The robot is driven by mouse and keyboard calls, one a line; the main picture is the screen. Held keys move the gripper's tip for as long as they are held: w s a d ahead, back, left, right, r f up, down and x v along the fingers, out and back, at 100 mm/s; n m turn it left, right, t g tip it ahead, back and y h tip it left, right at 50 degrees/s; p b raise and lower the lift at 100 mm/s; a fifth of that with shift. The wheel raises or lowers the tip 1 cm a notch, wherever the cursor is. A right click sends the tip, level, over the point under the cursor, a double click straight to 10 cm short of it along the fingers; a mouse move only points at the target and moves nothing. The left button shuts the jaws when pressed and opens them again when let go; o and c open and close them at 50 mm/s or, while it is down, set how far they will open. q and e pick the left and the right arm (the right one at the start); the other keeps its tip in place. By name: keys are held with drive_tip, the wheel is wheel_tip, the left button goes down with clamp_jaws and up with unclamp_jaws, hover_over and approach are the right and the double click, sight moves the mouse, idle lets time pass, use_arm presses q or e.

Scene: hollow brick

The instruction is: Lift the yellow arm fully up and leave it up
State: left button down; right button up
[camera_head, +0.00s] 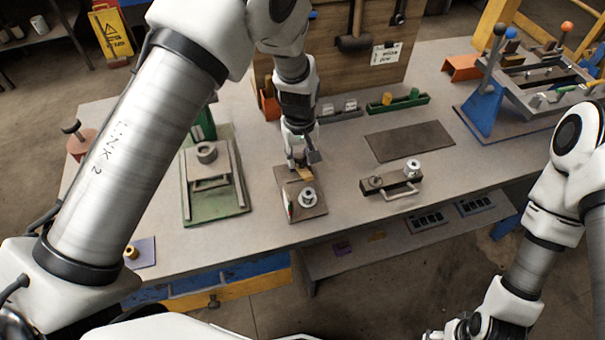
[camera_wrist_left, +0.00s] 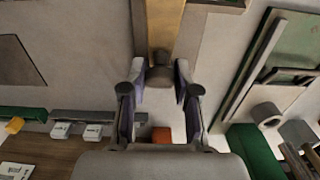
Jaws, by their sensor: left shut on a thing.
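The yellow arm (camera_head: 305,174) shows as a short bar on a small brown base plate (camera_head: 318,211) near the middle of the table. In the left wrist view the yellow arm (camera_wrist_left: 163,22) runs from the top edge to a dark grey end between my fingers. My left gripper (camera_head: 303,160) reaches down from above to the far end of the plate and is shut on the yellow arm; it also shows in the left wrist view (camera_wrist_left: 160,80). The fingers hide part of the arm, and its exact tilt is hard to tell. My right gripper (camera_head: 457,328) is at the bottom edge, away from the table, its fingers unclear.
A round metal piece (camera_head: 308,196) stands on the same plate. A green fixture (camera_head: 216,213) is to the left, and a dark block with a handle (camera_head: 391,184) to the right. A wooden board (camera_head: 335,50) rises behind. A dark mat (camera_head: 409,141) lies at the right.

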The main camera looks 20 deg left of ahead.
use_arm(q)
drive_tip(key=shift+w+r, duration=0.1)
drive_tip(key=shift+w, duration=0.1)
drive_tip(key=shift+w+a+r, duration=0.4)
drive_tip(key=shift+w+a, duration=0.05)
drive_tip(key=shift+w, duration=0.3)
drive_tip(key=shift+w+a+r, duration=0.15)
drive_tip(key=shift+w+a, duration=0.15)
drive_tip(key=shift+w+a+r, duration=0.1)
drive_tip(key=shift+w+a, duration=0.15)
drive_tip(key=shift+w, duration=0.15)
drive_tip(key=shift+w+a, duration=0.5)
drive_tip(key=shift+w, duration=0.15)
drive_tip(key=c, duration=0.7)
unclamp_jaws()
